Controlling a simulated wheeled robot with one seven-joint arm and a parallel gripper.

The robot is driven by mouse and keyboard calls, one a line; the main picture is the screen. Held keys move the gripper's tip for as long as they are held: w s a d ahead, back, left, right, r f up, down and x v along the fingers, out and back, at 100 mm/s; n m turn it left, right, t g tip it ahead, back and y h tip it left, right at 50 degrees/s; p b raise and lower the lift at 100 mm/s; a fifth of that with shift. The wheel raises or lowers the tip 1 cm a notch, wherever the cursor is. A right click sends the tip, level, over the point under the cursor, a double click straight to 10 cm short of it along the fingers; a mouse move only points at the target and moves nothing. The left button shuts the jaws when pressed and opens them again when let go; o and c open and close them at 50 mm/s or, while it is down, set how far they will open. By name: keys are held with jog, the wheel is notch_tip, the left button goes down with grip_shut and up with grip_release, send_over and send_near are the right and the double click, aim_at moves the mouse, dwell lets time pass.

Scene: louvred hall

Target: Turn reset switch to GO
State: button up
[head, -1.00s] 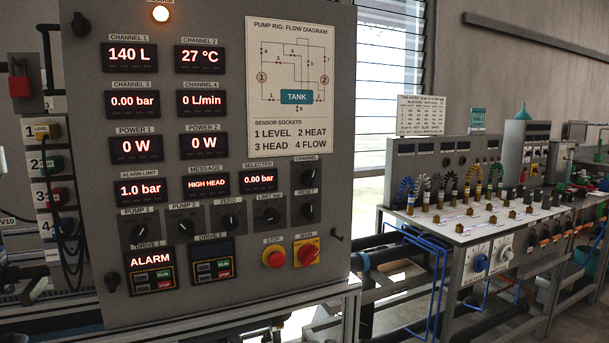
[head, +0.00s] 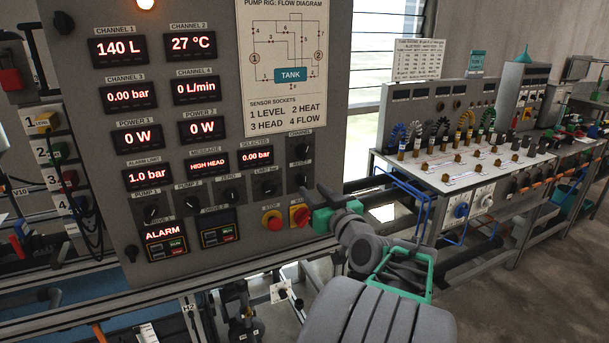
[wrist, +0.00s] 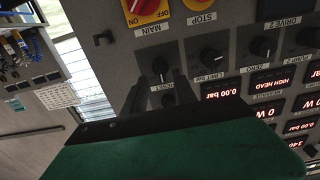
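The reset switch (head: 304,180) is a small black rotary knob at the right edge of the grey control panel (head: 225,255), below the channel knob (head: 303,151). In the upside-down wrist view the reset switch (wrist: 160,68) shows above its RESET label. My gripper (head: 312,194) is in front of the panel's right edge, beside the reset switch. In the wrist view its two dark fingers (wrist: 160,80) are apart, one on each side of the reset switch, with nothing visibly gripped. Whether they touch it, I cannot tell. The knob's exact pointer setting is too small to read.
The red stop button (head: 272,220) and red-and-yellow main switch (head: 299,215) sit just below. The limit bar knob (head: 267,187) is to the left. The drive 1 display (head: 165,232) reads ALARM. A bench (head: 450,180) with cables stands to the right.

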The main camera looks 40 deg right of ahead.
aim_at(306, 183)
jog(key=p+x, duration=0.2)
jog(key=x, duration=0.2)
jog(key=shift+r, duration=0.2)
jog(key=shift+w+f, duration=0.2)
jog(key=shift+f, duration=0.15)
jog(key=shift+w+d+b, duration=0.15)
jog(key=shift+w+b, duration=0.2)
jog(key=shift+b, duration=0.1)
jog(key=shift+r, duration=0.1)
grip_shut()
